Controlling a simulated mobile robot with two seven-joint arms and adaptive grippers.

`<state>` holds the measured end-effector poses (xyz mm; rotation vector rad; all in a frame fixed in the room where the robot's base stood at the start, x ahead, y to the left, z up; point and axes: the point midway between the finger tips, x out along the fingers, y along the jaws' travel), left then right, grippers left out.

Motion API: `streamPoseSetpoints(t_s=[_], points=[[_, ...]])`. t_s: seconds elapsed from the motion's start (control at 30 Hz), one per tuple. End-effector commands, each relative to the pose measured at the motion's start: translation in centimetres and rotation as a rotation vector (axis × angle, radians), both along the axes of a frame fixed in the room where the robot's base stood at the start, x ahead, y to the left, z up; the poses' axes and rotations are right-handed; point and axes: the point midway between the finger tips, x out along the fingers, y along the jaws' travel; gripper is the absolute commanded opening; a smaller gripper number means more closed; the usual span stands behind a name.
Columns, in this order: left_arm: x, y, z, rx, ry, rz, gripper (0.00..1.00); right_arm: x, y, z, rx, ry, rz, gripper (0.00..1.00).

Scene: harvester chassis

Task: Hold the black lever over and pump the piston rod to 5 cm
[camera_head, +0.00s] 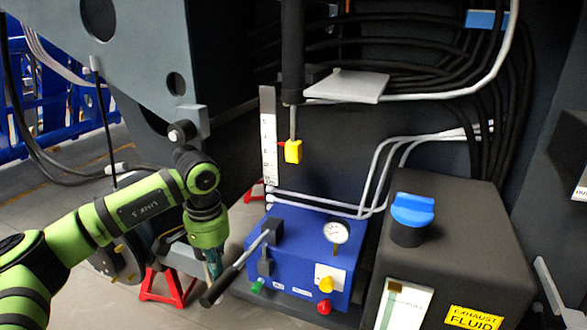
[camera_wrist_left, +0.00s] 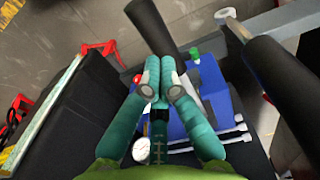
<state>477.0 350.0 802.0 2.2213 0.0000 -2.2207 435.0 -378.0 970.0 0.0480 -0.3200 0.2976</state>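The piston rod (camera_head: 293,122) hangs from a black cylinder (camera_head: 292,55) and has a yellow tip (camera_head: 293,151) beside a white scale (camera_head: 268,135). The marks are too small to read. The blue pump box (camera_head: 287,277) carries a silver pump handle with a black grip (camera_head: 213,293), which slopes down to the front left. A small black piece (camera_head: 265,265) on its front may be the black lever. My left gripper (camera_head: 216,276) is at the grip. In the left wrist view its fingertips (camera_wrist_left: 160,64) are together, against or just above the grip (camera_wrist_left: 150,25); contact is unclear. My right gripper is not in view.
A gauge (camera_head: 336,232) and green, red (camera_head: 324,307) and yellow knobs are on the pump box. A black exhaust fluid tank (camera_head: 460,245) with a blue cap (camera_head: 412,209) stands close on the right. A red stand (camera_head: 165,288) is behind my left arm. Grey hoses run above the box.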

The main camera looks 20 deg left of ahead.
Motion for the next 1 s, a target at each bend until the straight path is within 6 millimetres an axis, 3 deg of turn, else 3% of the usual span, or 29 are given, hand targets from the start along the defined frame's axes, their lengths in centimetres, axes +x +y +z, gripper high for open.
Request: streamPoseSetpoints(t_s=[0.2, 1.0], points=[[0.00, 0.00, 0.00, 0.000, 0.000, 0.000, 0.00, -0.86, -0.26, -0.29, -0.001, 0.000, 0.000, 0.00], [0.00, 0.00, 0.00, 0.000, 0.000, 0.000, 0.00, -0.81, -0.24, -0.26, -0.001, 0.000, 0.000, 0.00]])
